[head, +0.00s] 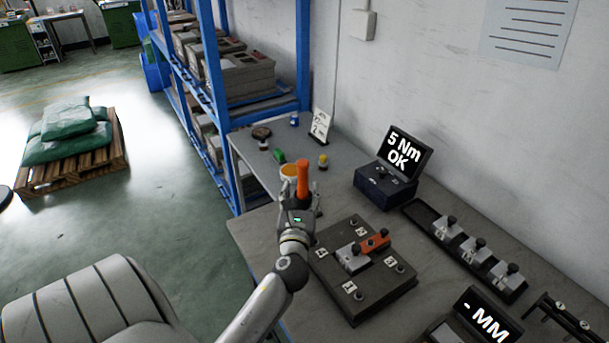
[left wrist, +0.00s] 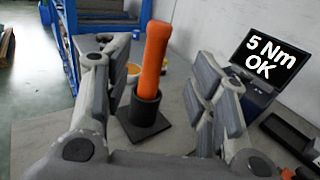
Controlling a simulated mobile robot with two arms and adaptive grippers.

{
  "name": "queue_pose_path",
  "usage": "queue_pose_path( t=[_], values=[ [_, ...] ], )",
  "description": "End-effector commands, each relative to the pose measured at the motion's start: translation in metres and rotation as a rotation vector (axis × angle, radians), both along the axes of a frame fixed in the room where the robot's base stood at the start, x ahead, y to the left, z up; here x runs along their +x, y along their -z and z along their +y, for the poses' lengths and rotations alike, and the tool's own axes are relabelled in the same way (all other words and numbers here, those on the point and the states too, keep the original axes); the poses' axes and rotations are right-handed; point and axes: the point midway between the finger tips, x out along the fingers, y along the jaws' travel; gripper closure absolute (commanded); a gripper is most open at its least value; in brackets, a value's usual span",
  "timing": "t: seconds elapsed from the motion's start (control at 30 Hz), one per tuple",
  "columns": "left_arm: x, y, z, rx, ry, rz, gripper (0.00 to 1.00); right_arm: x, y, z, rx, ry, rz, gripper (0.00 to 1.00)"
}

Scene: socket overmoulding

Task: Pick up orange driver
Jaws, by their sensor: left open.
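The orange driver (left wrist: 154,58) stands upright in a dark round holder (left wrist: 143,108) on a square base, seen in the left wrist view. In the head view the orange driver (head: 302,176) shows just beyond my left gripper (head: 299,195), which hides its lower part and holder. My left gripper is open. In the left wrist view its two fingers (left wrist: 155,95) stand on either side of the driver, with visible gaps to both sides. I cannot tell from these views how deep the driver lies between them. My right gripper is not in view.
A dark fixture block (head: 345,293) with numbered spots lies right of my left arm. A display box reading "5 Nm OK" (head: 398,152) stands behind it. A black rack (head: 470,250) with grey parts lies at right. Blue shelving (head: 222,120) stands at the back left.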

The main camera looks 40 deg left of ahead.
Motion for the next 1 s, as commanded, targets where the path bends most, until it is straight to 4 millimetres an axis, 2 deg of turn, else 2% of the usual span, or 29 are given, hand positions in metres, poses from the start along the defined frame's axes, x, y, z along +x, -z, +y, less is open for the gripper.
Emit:
queue_pose_path(
  t=[0.17,0.4,0.5,0.63,0.83,1.0],
  values=[
    [0.017,-0.001,0.013,0.001,-0.001,-0.001,0.47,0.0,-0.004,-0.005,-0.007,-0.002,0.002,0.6],
    [0.04,0.0,0.031,-0.002,0.0,-0.001,0.47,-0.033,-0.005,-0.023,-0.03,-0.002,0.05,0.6],
    [0.043,0.001,0.034,-0.002,0.0,0.0,0.47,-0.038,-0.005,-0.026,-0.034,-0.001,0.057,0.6],
    [0.05,0.001,0.041,-0.002,-0.003,0.0,0.47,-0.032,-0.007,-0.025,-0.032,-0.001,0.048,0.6],
    [0.069,0.004,0.059,-0.003,-0.002,-0.001,0.47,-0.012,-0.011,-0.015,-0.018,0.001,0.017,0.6],
    [0.081,0.004,0.067,-0.003,-0.001,-0.001,0.47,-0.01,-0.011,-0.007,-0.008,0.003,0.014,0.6]
  ],
)
